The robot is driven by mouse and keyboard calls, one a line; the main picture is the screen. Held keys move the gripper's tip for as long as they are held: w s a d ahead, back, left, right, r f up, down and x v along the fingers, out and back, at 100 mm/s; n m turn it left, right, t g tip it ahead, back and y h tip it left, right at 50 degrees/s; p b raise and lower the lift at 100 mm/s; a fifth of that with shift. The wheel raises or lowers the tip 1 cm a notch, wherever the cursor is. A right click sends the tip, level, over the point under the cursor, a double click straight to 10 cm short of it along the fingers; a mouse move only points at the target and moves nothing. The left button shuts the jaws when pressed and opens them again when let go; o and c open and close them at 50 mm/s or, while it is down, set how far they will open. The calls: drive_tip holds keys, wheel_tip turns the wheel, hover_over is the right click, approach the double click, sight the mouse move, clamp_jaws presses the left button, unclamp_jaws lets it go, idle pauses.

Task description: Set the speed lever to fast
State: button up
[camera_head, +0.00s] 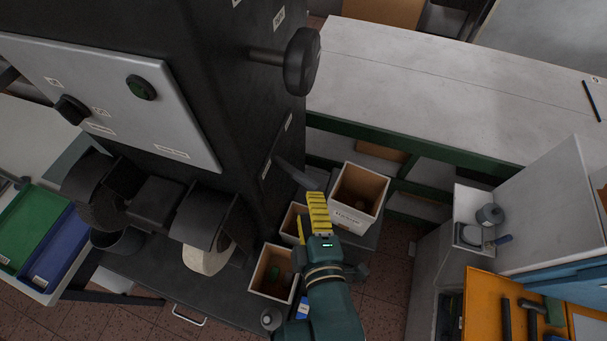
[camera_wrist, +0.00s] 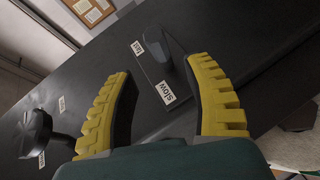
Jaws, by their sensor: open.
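The speed lever (camera_wrist: 158,45) is a dark grey handle on the side of the black machine column. In the wrist view it stands between the two fingers, near their tips, beside a "slow" label (camera_wrist: 165,92) and a "fast" label (camera_wrist: 137,47). Its exact setting is hard to tell. In the head view the lever (camera_head: 292,172) sticks out from the column just beyond my gripper (camera_head: 316,198). My gripper (camera_wrist: 160,70), with yellow ribbed fingers, is open and empty. I see no clear contact between the fingers and the lever.
A black round knob (camera_head: 301,62) sticks out of the column above the lever. Open boxes (camera_head: 360,192) stand below and beside my gripper. A grey workbench (camera_head: 430,90) lies to the right. Grinding wheels (camera_head: 205,225) are at the left.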

sight(305, 186)
drive_tip(key=p+x, duration=0.1)
drive_tip(key=x, duration=0.7)
drive_tip(key=shift+w, duration=0.25)
drive_tip(key=shift+c, duration=0.5)
drive_tip(key=shift+s, duration=0.1)
clamp_jaws()
